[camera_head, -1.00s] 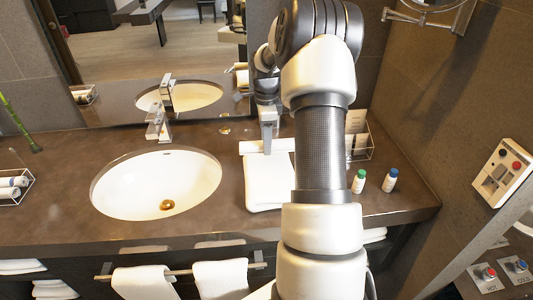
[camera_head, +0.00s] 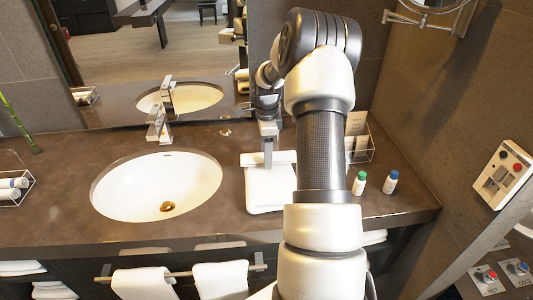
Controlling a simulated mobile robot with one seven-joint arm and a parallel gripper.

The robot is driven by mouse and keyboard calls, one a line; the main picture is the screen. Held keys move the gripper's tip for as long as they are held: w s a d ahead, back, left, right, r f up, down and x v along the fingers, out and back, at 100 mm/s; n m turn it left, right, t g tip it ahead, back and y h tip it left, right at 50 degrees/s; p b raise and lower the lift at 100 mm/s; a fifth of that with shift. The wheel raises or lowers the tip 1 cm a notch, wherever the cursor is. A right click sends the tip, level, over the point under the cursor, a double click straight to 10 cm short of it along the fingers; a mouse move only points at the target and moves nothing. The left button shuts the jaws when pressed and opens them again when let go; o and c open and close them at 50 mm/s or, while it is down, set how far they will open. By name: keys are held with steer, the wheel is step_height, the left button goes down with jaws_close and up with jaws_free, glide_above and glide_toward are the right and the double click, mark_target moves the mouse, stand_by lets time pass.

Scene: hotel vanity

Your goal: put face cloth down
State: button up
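A white face cloth (camera_head: 268,190) is at the counter, just right of the sink. It looks flat and folded, with a thicker white roll-like band (camera_head: 284,157) along its far edge. I cannot tell if the band is part of the same cloth. My gripper (camera_head: 268,160) points down at this band, and its finger overlaps it. The fingers line up in this view, so their gap is hidden. Whether the cloth rests fully on the counter is unclear. My arm covers the area right of the cloth.
The oval sink (camera_head: 130,185) with its faucet (camera_head: 158,122) lies left of the cloth. A green-capped bottle (camera_head: 359,184), a blue-capped bottle (camera_head: 390,182) and a clear holder (camera_head: 362,146) stand to the right. The mirror is behind. Towels (camera_head: 220,279) hang on a front rail.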

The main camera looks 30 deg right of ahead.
step_height(320, 180, up, 12)
steer(key=shift+r, duration=0.2)
stand_by(0.4)
